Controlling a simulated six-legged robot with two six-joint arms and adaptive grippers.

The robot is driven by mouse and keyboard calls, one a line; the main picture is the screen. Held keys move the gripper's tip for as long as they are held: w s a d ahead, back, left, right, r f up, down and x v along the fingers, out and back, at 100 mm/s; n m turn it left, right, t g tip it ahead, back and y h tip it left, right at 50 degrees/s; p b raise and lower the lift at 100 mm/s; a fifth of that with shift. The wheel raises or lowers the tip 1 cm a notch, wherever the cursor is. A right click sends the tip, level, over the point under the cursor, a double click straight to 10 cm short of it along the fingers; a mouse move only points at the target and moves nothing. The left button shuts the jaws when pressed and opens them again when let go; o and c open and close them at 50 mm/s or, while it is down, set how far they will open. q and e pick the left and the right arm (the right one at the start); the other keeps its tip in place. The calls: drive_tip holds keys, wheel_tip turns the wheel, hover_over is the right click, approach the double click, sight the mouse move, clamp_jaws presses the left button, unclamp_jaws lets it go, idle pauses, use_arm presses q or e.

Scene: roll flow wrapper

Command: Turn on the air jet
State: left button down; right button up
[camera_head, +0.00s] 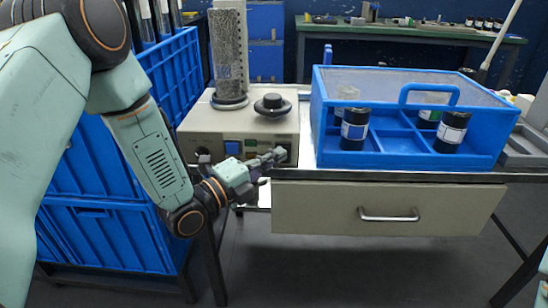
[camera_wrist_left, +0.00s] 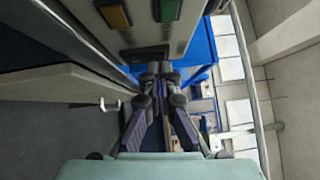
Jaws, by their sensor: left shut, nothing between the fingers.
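The beige machine (camera_head: 225,125) stands on the left end of the table, with a grey mesh cylinder (camera_head: 229,55) and a black round knob (camera_head: 272,104) on top. Its front panel has a blue square button (camera_head: 232,148), a small green button and a dark part at the right end. My left gripper (camera_head: 279,155) is shut and empty, with its tips at the right end of this panel. In the left wrist view the shut fingertips (camera_wrist_left: 159,68) are close to a black switch-like part (camera_wrist_left: 145,54), below an orange button (camera_wrist_left: 114,15) and a green button (camera_wrist_left: 167,10). Contact cannot be told.
A blue compartment box (camera_head: 400,160) with a handle and dark jars (camera_head: 451,132) stands right of the machine. A drawer (camera_head: 385,208) hangs under the table. Blue crates (camera_head: 105,235) are stacked at the left. A green-topped bench (camera_head: 400,32) is behind.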

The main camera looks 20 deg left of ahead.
use_arm(q)
drive_tip(key=shift+w+r+p, duration=0.25)
drive_tip(key=shift+p, duration=0.4)
drive_tip(key=shift+f, duration=0.15)
drive_tip(key=r+v, duration=0.1)
drive_tip(key=v, duration=1.1)
drive_tip(key=shift+f, duration=0.25)
idle(0.3)
